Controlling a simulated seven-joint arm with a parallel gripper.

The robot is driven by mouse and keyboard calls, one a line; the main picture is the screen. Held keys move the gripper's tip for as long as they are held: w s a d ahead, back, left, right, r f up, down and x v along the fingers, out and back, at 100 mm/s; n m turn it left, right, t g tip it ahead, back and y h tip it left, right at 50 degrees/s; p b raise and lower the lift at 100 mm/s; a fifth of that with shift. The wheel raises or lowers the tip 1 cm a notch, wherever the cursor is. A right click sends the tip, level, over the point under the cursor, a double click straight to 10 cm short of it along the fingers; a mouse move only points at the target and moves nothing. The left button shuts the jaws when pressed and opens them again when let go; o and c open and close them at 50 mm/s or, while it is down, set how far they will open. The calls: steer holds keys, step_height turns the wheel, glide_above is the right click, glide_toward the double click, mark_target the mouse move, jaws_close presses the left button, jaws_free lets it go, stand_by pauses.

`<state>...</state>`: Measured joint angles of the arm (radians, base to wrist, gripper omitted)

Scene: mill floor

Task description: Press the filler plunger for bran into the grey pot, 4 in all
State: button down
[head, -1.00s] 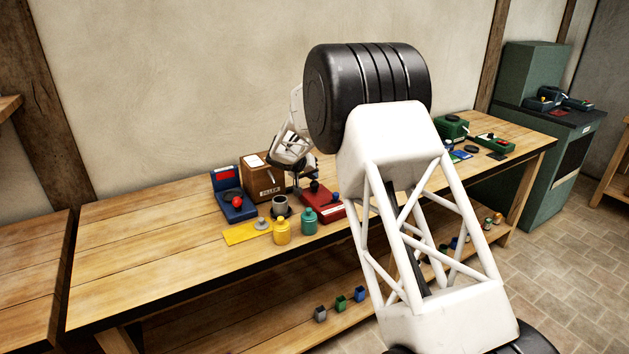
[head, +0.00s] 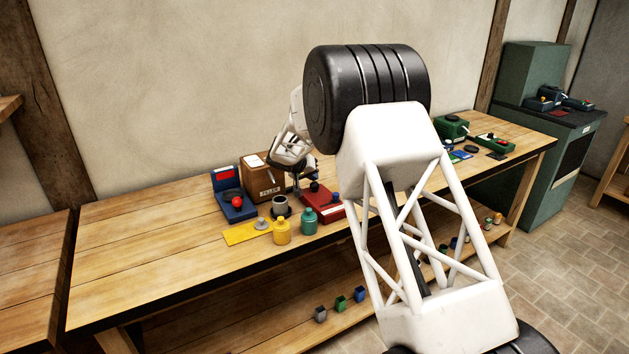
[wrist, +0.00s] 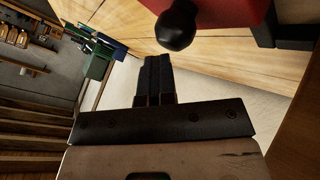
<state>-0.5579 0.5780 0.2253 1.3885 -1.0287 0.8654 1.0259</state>
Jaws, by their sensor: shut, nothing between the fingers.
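The brown wooden filler box (head: 254,183), with a lettered plate on its front, stands on the bench near the wall. A pale lever or rod shows on its front. Which part is the bran plunger I cannot tell. The grey pot (head: 280,207) stands upright just in front of the box; its contents are not visible. My gripper (head: 296,188) is beside the box's right side, above the bench and partly hidden by my arm. In the wrist view my gripper (wrist: 155,60) is shut and empty, with its fingers apart from a black knob.
A red device (head: 325,207) with dark and blue knobs is right of the pot; its black knob (wrist: 176,27) looms in the wrist view. A blue device (head: 228,190) stands left. Yellow (head: 282,233) and teal (head: 309,222) jars stand in front. The bench's left part is clear.

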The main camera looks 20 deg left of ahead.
mark_target(313, 182)
steer(key=shift+r, duration=1.2)
steer(key=shift+r, duration=2.5)
steer(key=shift+n, duration=0.3)
stand_by(0.8)
steer(key=r+n, duration=0.1)
steer(key=n, duration=0.4)
steer(key=r+n, duration=0.1)
steer(key=n, duration=0.4)
steer(key=r+n, duration=0.2)
steer(key=n, duration=0.4)
steer(key=shift+s+d+g+h, duration=0.3)
steer(key=shift+s+d+h, duration=0.05)
steer(key=shift+d+h, duration=0.05)
steer(key=shift+f, duration=0.3)
